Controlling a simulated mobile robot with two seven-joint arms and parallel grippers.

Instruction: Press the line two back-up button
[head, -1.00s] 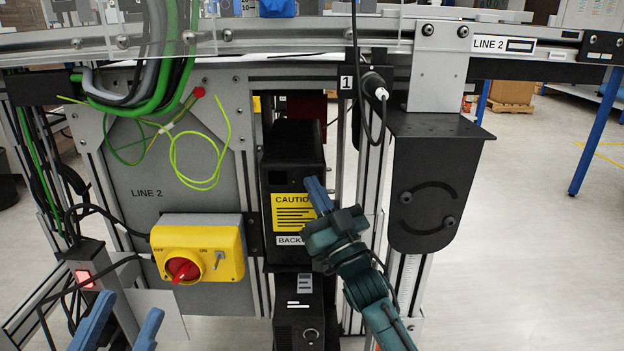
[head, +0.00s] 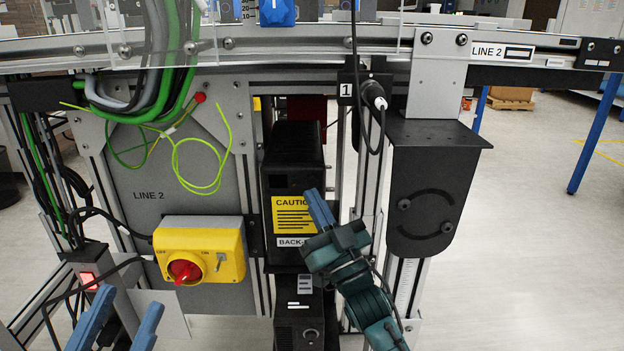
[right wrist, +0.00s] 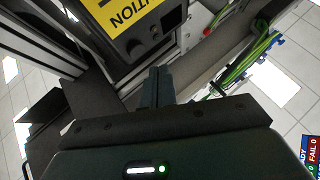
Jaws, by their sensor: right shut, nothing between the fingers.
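The black back-up box (head: 292,150) stands upright in the frame, with a yellow caution label (head: 292,214) and a partly covered white "BACK-" label (head: 290,242). In the head view I cannot make out the round part. My right gripper (head: 320,208) is shut and empty, in front of the labels' right edge; contact cannot be told. My left gripper (head: 122,325) is open and empty at the lower left.
A yellow switch box (head: 228,258) with a red knob (head: 184,271) is left of the black box. A lower black unit (head: 298,322) sits beneath. A black bracket (head: 435,185) hangs at right. Green cables (head: 140,105) loop at upper left. Open floor lies right.

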